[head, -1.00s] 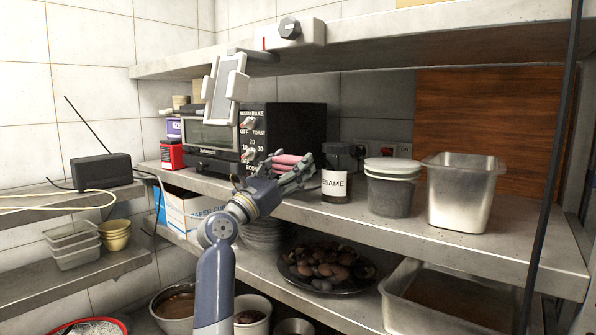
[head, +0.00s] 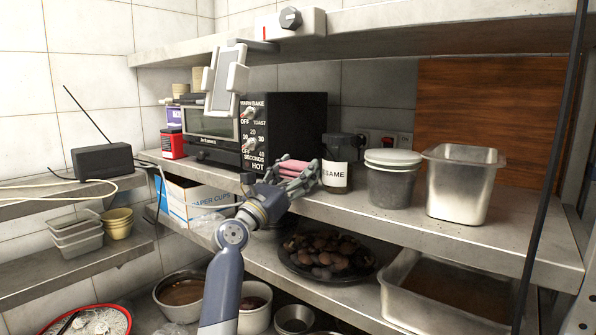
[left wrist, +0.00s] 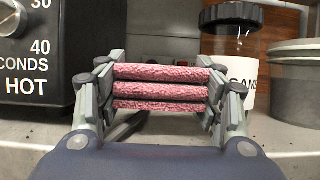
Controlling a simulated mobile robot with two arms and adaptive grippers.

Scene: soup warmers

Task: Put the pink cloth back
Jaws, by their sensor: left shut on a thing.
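The pink cloth (head: 293,165) is folded in layers. It is between the fingers of my left gripper (head: 288,178), at the front part of the middle shelf, between the toaster oven and the sesame jar. In the left wrist view the cloth (left wrist: 160,88) spans from finger to finger, and my left gripper (left wrist: 160,95) is shut on it. Whether the cloth touches the shelf cannot be told. My right gripper is not in view.
The black toaster oven (head: 285,125) stands left of the cloth. The sesame jar (head: 336,165) is close on the right, then a lidded grey tub (head: 392,180) and a metal container (head: 462,185). Below are a plate of dark food (head: 325,255) and a paper cups box (head: 198,200).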

